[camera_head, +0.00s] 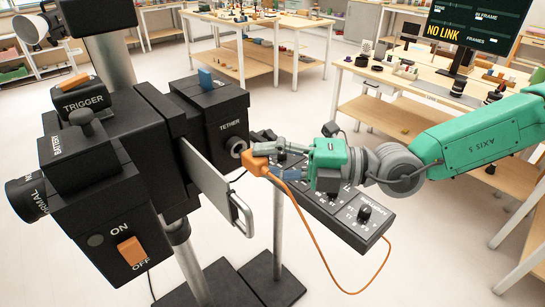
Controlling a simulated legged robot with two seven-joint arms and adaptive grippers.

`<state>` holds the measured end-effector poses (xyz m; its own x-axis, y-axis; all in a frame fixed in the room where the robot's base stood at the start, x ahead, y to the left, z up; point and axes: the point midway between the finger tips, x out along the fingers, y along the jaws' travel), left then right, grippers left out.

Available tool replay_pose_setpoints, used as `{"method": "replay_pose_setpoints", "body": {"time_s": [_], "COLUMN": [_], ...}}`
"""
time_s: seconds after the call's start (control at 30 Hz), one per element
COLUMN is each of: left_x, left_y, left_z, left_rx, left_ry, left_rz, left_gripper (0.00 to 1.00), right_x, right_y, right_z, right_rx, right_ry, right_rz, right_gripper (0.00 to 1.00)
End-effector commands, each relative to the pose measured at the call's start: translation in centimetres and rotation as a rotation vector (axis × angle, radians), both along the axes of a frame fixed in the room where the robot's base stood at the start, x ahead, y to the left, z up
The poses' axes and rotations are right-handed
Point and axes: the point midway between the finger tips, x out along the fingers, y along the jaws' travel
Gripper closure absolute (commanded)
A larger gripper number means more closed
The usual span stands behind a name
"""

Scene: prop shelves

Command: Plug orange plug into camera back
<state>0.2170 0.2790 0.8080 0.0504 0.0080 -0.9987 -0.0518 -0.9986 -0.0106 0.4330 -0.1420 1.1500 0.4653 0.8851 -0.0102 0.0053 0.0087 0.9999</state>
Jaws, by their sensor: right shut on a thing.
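The black camera (140,130) stands at the left on a metal post. Its rear block marked TETHER (222,117) faces the middle and has a round socket (238,146) low on its side. My right gripper (268,160) comes in from the right and is shut on the orange plug (254,161). The plug is right beside the socket; I cannot tell whether it touches or enters it. An orange cable (375,240) runs from the plug, down and right past a control panel. My left gripper is not in view.
A dark control panel (345,215) on a stand lies just below my right gripper. A metal handle plate (215,183) sticks out from the camera. A monitor (475,30) at the back right reads NO LINK. Prop tables (265,62) stand behind, with clear floor between.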

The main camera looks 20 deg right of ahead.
Motion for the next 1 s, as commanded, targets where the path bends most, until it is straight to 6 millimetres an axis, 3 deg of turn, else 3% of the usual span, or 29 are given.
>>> {"method": "replay_pose_setpoints", "body": {"time_s": [1.0], "left_x": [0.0], "left_y": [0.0], "left_z": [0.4], "left_rx": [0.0], "left_ry": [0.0], "left_rz": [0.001], "left_gripper": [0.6], "right_x": [0.1], "right_y": [-1.2], "right_z": [-0.1], "right_rx": [0.008], "right_ry": [-0.001], "right_rz": [-0.003], "right_gripper": [1.0]}}
